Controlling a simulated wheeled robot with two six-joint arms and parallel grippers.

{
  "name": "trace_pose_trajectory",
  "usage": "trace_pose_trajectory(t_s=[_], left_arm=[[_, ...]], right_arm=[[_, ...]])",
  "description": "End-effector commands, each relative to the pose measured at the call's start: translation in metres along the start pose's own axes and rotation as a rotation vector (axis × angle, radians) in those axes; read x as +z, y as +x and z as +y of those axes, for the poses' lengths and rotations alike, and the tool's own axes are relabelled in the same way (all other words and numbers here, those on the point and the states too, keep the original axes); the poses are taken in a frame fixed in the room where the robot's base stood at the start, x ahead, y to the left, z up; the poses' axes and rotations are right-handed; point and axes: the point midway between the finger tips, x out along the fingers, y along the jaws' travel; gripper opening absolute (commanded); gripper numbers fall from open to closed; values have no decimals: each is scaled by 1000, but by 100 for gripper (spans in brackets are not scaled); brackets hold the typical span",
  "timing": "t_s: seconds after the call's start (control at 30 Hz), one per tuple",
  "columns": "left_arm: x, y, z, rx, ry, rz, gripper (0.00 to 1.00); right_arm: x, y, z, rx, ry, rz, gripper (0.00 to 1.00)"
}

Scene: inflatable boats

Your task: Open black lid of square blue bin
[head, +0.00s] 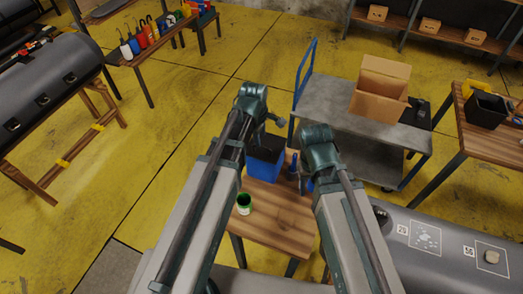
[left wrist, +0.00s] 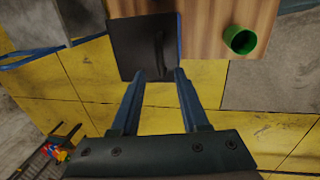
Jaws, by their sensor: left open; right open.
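The square blue bin (head: 263,167) stands on a small wooden table, with its black lid (head: 268,144) on top, looking shut. In the left wrist view the lid (left wrist: 138,50) is a dark square with a raised handle (left wrist: 158,48); a blue strip of the bin shows along its right edge. My left gripper (left wrist: 160,73) is open and empty, its fingertips at the lid's near edge in that picture; contact cannot be told. In the head view it (head: 277,120) is partly hidden behind its wrist. My right gripper (head: 299,174) is open, right of the bin over the table.
A green can (head: 244,203) stands on the wooden table (head: 280,215), in front of the bin. A grey cart (head: 340,115) with an open cardboard box (head: 382,85) stands behind to the right. A grey inflatable boat (head: 450,250) lies at lower right.

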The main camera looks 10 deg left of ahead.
Motion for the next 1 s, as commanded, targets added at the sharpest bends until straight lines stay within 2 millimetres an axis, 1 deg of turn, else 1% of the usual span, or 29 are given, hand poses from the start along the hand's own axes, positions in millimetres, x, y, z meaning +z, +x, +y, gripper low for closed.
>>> trace_pose_trajectory(t_s=[0.03, 0.2, 0.33, 0.5, 0.77, 0.87, 1.0], left_arm=[[0, 15, -1, 0, 0, 0, 45], [0, 39, -1, 0, 0, 0, 45], [0, 54, 0, 0, 0, 0, 45], [0, 61, 0, 0, 0, 0, 45], [0, 60, 0, 0, 0, 0, 45], [0, 60, 0, 0, 0, 0, 29], [0, 60, 0, 0, 0, 0, 3]], right_arm=[[-1, 15, -1, 0, -2, 0, 50], [-2, 38, -4, 2, -8, 0, 50], [-3, 52, -5, 2, -9, 0, 50], [-3, 60, -6, 2, -9, 0, 50], [-3, 58, -5, 2, -8, 0, 50], [-3, 58, -5, 2, -8, 0, 50], [-3, 58, -5, 2, -8, 0, 50]])
